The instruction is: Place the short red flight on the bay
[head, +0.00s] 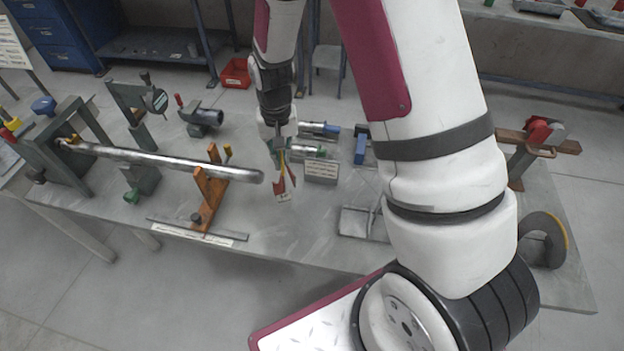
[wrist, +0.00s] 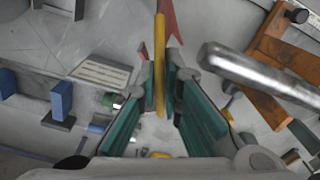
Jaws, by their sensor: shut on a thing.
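My gripper (head: 278,152) points down over the middle of the table. It is shut on the short red flight (head: 280,187), a red piece with a yellow edge or stem. In the wrist view, the yellow part of the flight (wrist: 159,62) stands between the fingertips of my gripper (wrist: 161,80), with red beyond it. The flight's lower end is close above the table; I cannot tell whether it touches. A square metal frame or tray (head: 345,222) lies on the table to the right; I cannot tell whether this is the bay.
A long steel bar (head: 180,161) runs from the green stand (head: 55,150) across the orange support (head: 207,190), left of my gripper. A small sign (head: 321,171) and blue block (head: 361,145) stand to the right. The table's front middle is mostly clear.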

